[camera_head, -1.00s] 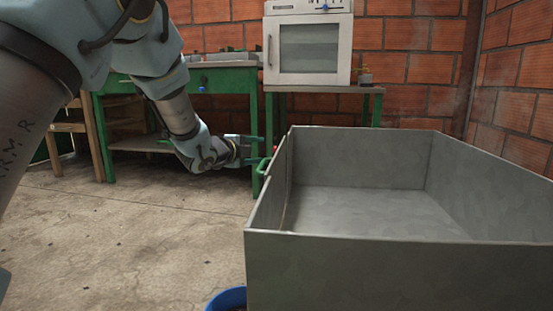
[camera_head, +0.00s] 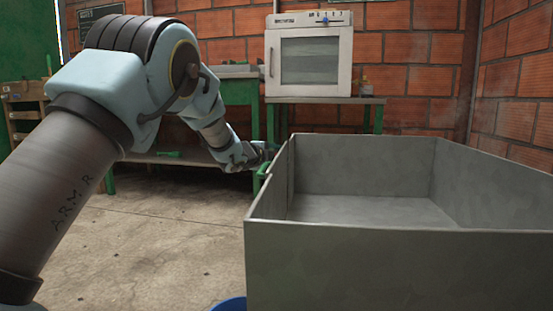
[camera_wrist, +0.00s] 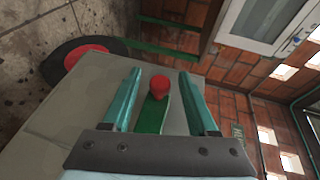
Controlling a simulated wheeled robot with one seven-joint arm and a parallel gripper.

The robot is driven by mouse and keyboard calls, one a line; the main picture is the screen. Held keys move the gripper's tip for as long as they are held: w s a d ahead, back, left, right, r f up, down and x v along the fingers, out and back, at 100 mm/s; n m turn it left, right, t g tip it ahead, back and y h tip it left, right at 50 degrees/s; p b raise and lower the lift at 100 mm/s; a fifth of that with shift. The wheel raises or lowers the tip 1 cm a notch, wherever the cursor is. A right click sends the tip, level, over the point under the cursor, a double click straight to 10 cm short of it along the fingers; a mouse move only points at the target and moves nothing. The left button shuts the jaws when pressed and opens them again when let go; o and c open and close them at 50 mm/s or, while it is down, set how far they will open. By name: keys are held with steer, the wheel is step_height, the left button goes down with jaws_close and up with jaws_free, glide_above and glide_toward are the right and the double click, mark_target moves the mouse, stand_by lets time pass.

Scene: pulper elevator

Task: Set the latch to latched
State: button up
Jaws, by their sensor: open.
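The latch shows in the wrist view as a green lever (camera_wrist: 152,115) with a red knob (camera_wrist: 160,88) at its end. It sits at the wall of a grey metal bin (camera_wrist: 110,80). My gripper (camera_wrist: 162,74) is open, with one teal finger on each side of the knob and lever; a gap shows on both sides and I cannot tell any contact. In the head view my gripper (camera_head: 264,154) is at the left far edge of the bin (camera_head: 350,265), by a green part (camera_head: 261,174). The knob is hidden there.
A red-and-black wheel (camera_wrist: 85,60) shows beside the bin. A blue round object (camera_head: 230,304) is at the bin's near left. A white oven (camera_head: 310,58) stands on a green-legged table behind. The concrete floor (camera_head: 170,250) to the left is clear.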

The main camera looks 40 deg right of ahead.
jaws_close()
stand_by(0.3)
stand_by(1.1)
